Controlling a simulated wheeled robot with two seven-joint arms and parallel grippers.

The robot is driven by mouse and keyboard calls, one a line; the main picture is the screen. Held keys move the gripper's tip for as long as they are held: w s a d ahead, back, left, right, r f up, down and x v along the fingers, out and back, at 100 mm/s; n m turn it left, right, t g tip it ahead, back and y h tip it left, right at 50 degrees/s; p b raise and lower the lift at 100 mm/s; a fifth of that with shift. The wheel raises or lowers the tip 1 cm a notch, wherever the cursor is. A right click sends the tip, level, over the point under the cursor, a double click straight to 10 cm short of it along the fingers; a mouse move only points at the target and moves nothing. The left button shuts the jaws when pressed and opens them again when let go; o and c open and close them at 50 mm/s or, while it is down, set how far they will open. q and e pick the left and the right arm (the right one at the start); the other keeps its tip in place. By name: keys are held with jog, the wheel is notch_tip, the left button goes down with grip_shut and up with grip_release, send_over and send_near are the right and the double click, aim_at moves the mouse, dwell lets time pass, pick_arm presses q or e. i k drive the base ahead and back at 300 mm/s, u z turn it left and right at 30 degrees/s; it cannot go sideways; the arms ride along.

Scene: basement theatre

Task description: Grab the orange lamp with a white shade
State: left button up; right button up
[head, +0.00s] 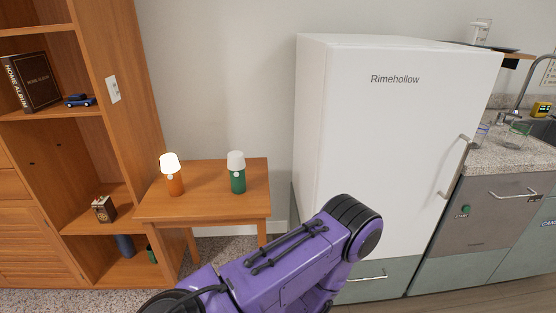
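The orange lamp (174,184) with a white shade (169,162) stands upright on the left part of a small wooden table (205,207). Its shade looks bright, as if lit. A green lamp (238,180) with a white shade stands upright to its right on the same table, apart from it. A purple arm of mine crosses the lower middle, in front of the table. Neither of my grippers shows in the head view, so nothing tells whether they are open or shut.
A wooden shelf unit (108,150) holding a book (32,82) and a blue toy car (80,100) stands left of the table. A white fridge (390,140) stands to the right, then a counter (505,155) with a sink. The tabletop between the lamps is clear.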

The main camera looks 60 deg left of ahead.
aim_at(169, 164)
jog(key=z, duration=1.6)
jog(key=k, duration=3)
jog(key=u, duration=0.2)
